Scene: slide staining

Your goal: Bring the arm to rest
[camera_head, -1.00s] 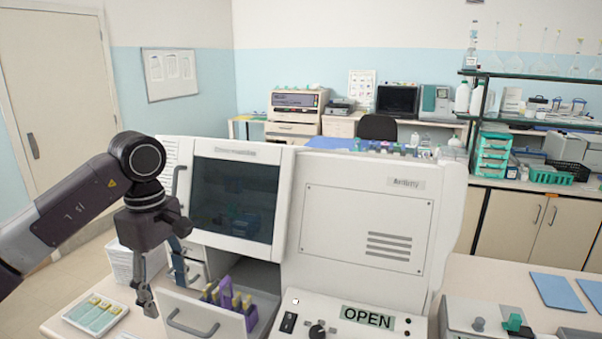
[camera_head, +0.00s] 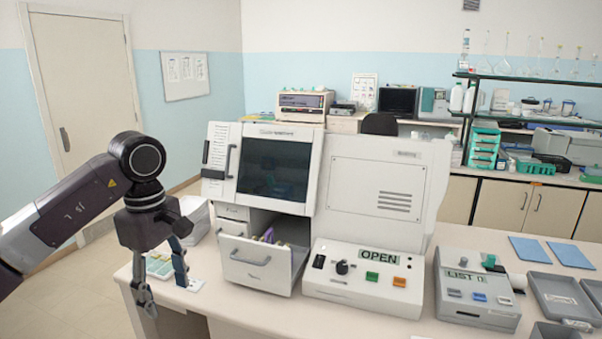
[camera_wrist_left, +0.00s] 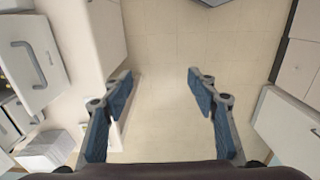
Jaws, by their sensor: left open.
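My left gripper (camera_head: 163,283) hangs with its fingers pointing down at the left front edge of the bench, in front of a tray of slides (camera_head: 158,264). In the left wrist view the blue-padded fingers (camera_wrist_left: 162,95) are spread wide with nothing between them, and bare floor shows beyond. My left arm comes in from the left with the elbow raised. The gripper hides part of the slide tray. My right gripper does not show in either view.
The white staining machine (camera_head: 375,190) stands on the bench (camera_head: 230,310) right of the gripper. Its drawer (camera_head: 255,262) is pulled out and holds purple items. A control box (camera_head: 475,290) and grey trays (camera_head: 565,297) lie farther right. Floor at the left is clear.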

